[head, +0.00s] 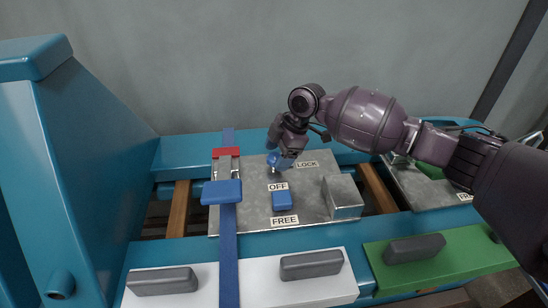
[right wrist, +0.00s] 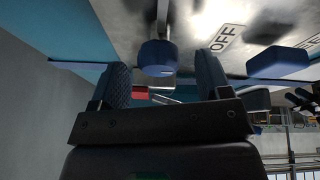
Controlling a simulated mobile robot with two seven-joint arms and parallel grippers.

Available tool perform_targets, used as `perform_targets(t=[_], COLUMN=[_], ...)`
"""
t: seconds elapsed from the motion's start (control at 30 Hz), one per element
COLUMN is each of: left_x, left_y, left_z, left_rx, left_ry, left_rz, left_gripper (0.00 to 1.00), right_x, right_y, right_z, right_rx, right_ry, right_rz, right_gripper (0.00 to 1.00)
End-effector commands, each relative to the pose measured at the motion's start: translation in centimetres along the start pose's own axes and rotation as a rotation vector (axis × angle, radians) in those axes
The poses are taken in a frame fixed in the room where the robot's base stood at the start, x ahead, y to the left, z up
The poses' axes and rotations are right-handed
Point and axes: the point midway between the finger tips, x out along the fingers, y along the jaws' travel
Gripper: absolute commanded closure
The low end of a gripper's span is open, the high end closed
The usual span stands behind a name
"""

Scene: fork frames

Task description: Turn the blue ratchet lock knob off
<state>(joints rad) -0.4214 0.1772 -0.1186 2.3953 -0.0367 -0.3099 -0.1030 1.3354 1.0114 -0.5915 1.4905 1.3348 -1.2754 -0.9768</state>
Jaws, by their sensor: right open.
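The blue ratchet lock knob (head: 272,158) sits on a short metal stem on the grey metal plate (head: 312,182), beside the LOCK label (head: 307,164) and behind the OFF label (head: 278,187). My right gripper (head: 284,160) is over it and hides part of it in the head view. In the right wrist view the knob (right wrist: 158,57) shows between the two open fingers (right wrist: 161,72), with a gap on each side. No contact can be made out. My left gripper is not in view.
A second blue block (head: 282,201) sits between the OFF and FREE labels. A metal box (head: 342,196) stands to its right. A blue strap (head: 229,255) with a blue handle (head: 221,191) runs at left. A tall blue post (head: 80,170) stands far left.

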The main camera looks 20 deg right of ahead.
Motion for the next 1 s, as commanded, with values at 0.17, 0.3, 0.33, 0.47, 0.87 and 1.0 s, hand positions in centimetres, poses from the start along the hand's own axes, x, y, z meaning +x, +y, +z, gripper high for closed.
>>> perform_targets(t=[0.17,0.3,0.33,0.47,0.87,1.0], left_x=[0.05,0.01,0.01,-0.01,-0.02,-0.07], left_y=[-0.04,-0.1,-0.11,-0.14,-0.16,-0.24], left_z=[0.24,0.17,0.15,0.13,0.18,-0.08], left_rx=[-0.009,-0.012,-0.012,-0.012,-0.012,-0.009], left_ry=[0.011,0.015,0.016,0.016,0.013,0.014], left_rz=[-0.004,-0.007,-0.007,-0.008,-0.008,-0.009], left_gripper=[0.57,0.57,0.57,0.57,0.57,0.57], right_x=[1.14,1.16,1.14,1.12,1.15,1.03], right_y=[0.0,0.06,0.06,0.06,0.03,0.03], right_z=[0.04,-0.03,-0.04,-0.05,-0.04,-0.1], right_rx=[0.001,0.0,0.0,0.0,0.0,0.011], right_ry=[-0.001,-0.001,-0.001,0.0,0.0,-0.002], right_rz=[0.0,0.002,0.002,0.002,0.001,0.007], right_gripper=[0.29,0.29,0.29,0.29,0.78,0.78])
